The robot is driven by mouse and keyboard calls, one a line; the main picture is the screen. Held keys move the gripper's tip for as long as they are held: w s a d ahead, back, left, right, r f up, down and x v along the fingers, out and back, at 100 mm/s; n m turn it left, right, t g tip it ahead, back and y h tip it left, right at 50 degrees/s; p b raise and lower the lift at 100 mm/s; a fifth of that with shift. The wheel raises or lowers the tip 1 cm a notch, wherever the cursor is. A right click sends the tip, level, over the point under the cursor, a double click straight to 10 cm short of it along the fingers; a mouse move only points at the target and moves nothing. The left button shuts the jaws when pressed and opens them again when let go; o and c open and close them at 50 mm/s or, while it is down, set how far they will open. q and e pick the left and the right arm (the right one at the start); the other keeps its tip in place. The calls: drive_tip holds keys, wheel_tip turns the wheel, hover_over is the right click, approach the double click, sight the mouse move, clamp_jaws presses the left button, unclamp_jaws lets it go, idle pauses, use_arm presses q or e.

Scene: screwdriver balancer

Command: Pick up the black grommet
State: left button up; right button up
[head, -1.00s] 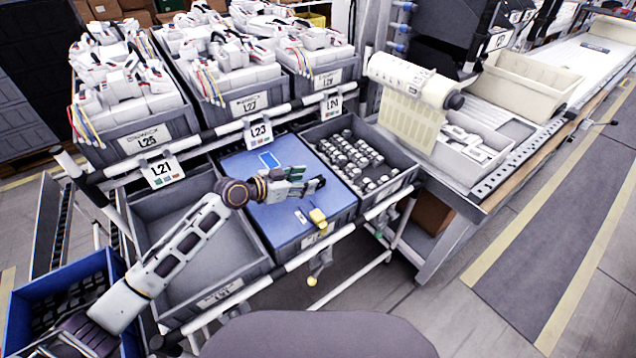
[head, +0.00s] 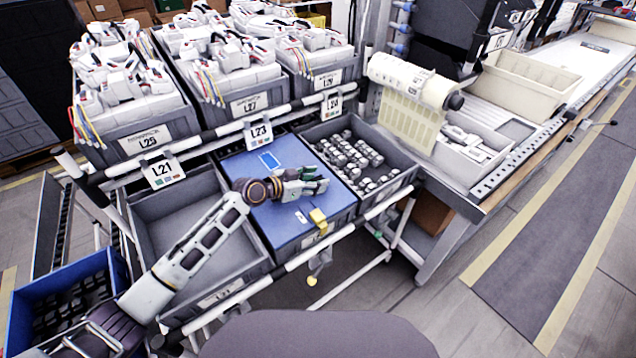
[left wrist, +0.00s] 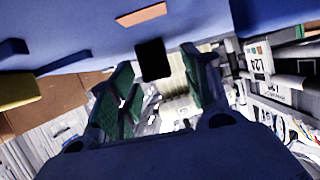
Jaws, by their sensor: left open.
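My left gripper (head: 318,180) is open and reaches over the blue bin surface (head: 285,222). In the left wrist view its two green-sided fingers stand apart (left wrist: 158,68), with nothing seen held between them. A small black rounded-square piece (left wrist: 152,58) shows against the blue surface, in line with the gap between the fingers. It may be the black grommet; I cannot tell for sure, nor how far it is from the fingertips. In the head view I cannot make it out, and the gripper covers part of the blue surface. My right gripper is not in view.
A grey bin of small metal parts (head: 403,167) is to the right, and an empty-looking grey bin (head: 150,215) to the left. A yellow clip (head: 319,221) sits at the blue bin's front edge. The label rail with L23 (head: 259,133) runs behind.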

use_arm(q)
drive_tip(key=shift+d, duration=0.15)
drive_tip(key=c, duration=0.9)
